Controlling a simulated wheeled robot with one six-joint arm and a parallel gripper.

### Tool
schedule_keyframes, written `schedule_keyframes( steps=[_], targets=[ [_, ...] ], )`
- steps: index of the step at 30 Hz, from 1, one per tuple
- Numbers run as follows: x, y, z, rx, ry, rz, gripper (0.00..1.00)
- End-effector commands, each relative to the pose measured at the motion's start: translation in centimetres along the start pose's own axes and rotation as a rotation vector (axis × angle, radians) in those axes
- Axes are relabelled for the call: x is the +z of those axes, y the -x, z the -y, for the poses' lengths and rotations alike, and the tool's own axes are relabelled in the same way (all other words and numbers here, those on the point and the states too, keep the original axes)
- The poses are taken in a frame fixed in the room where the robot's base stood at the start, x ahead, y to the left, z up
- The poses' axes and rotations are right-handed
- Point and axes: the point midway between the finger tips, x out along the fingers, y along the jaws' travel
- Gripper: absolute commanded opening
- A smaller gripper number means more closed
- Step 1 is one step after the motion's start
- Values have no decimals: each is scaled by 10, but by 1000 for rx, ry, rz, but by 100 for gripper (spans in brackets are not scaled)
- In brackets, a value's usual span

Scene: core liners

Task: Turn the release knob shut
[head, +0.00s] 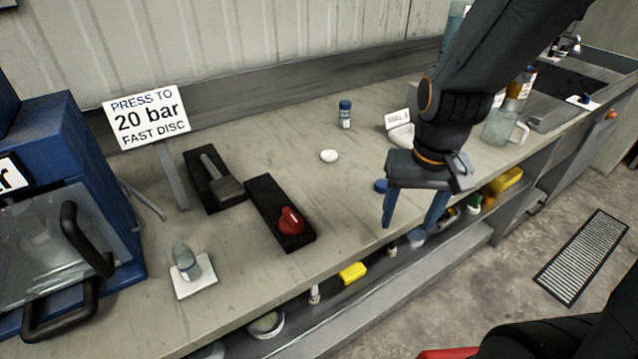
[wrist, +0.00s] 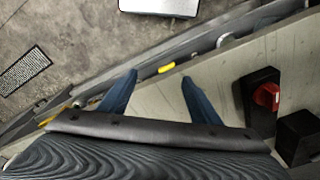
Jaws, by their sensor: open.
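The release knob (head: 290,220) is red and sits at the near end of a black rectangular base (head: 266,196) on the bench. It also shows at the right of the wrist view (wrist: 265,95). My gripper (head: 412,222) points down near the bench's front edge, to the right of the knob and apart from it. Its two blue fingers are open with nothing between them; they also show in the wrist view (wrist: 157,85).
A second black block with a grey lever (head: 222,178) lies left of the knob base. A small vial on a white square (head: 188,265), a white round lid (head: 329,156) and a blue-capped bottle (head: 345,114) stand on the bench (head: 250,300). A blue press (head: 75,140) is at left.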

Motion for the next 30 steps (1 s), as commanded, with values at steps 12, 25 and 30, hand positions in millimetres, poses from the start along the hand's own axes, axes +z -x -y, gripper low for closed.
schedule_keyframes(
  steps=[12, 25, 30],
  targets=[
    [-40, 42, 181, -94, -626, 380, 59],
    [-22, 18, 218, -85, -714, 455, 59],
    [-14, -3, 223, -85, -713, 454, 59]
  ],
)
